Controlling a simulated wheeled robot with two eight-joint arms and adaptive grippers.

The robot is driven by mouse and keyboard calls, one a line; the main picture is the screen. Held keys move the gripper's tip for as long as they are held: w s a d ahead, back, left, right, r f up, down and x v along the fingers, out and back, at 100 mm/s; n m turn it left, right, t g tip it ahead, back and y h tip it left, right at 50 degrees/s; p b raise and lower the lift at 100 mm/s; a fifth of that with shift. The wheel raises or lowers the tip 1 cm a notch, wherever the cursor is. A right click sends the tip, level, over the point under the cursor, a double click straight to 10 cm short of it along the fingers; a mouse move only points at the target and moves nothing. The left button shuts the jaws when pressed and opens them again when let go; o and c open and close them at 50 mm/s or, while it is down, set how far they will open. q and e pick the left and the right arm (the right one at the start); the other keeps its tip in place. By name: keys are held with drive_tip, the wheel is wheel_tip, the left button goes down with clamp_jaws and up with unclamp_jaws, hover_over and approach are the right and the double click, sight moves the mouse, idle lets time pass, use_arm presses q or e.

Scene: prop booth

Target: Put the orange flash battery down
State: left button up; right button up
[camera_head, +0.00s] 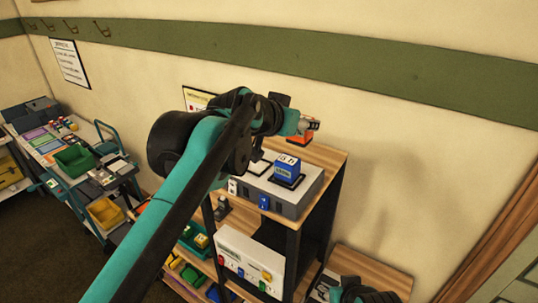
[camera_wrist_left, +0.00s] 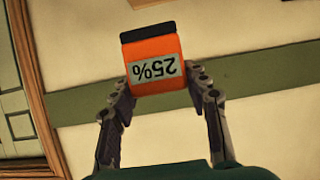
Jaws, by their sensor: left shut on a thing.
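My left gripper (camera_head: 308,124) is shut on the orange flash battery (camera_head: 299,139), held in the air above the back of the wooden shelf top (camera_head: 325,156). In the left wrist view the battery (camera_wrist_left: 155,47) sits between the two fingertips (camera_wrist_left: 160,84). It has a black end and a label reading 25%, upside down in that view. Below and in front of it is a grey unit (camera_head: 291,207) with a blue battery (camera_head: 287,168) standing on it. Part of my right arm, dark and teal, shows at the bottom edge; its gripper (camera_head: 345,291) is unclear.
A white unit (camera_head: 236,250) with several coloured blocks is on the lower shelf. A lower wooden surface (camera_head: 372,268) is at the right. A cart with a green bin (camera_head: 75,160) and a yellow bin (camera_head: 105,212) is at the left. The wall is close behind the shelf.

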use_arm(q)
drive_tip(key=shift+w+a+f, duration=0.1)
drive_tip(key=shift+w+a, duration=0.1)
drive_tip(key=shift+a, duration=0.2)
drive_tip(key=w+a+f, duration=0.1)
drive_tip(key=a+f, duration=0.1)
drive_tip(key=a, duration=0.1)
drive_tip(key=w+a+f+p, duration=0.1)
drive_tip(key=w+a+f, duration=0.1)
drive_tip(key=a, duration=0.1)
drive_tip(key=w+a+f+p, duration=0.1)
drive_tip(key=a+f, duration=0.1)
drive_tip(key=a, duration=0.1)
drive_tip(key=shift+w+a+f, duration=0.1)
drive_tip(key=shift+w+a, duration=0.25)
drive_tip(key=shift+a, duration=0.05)
drive_tip(key=shift+s+a+f, duration=0.1)
drive_tip(key=shift+f, duration=0.15)
wheel_tip(320, 180, down, 3)
drive_tip(key=shift+s+f+p, duration=0.1)
drive_tip(key=shift+s+p, duration=0.05)
drive_tip(key=shift+p, duration=0.15)
drive_tip(key=shift+w+f, duration=0.2)
use_arm(e)
drive_tip(key=r, duration=0.3)
drive_tip(key=shift+s+a, duration=0.25)
use_arm(q)
drive_tip(key=shift+s, duration=0.15)
use_arm(e)
drive_tip(key=shift+s+f, duration=0.1)
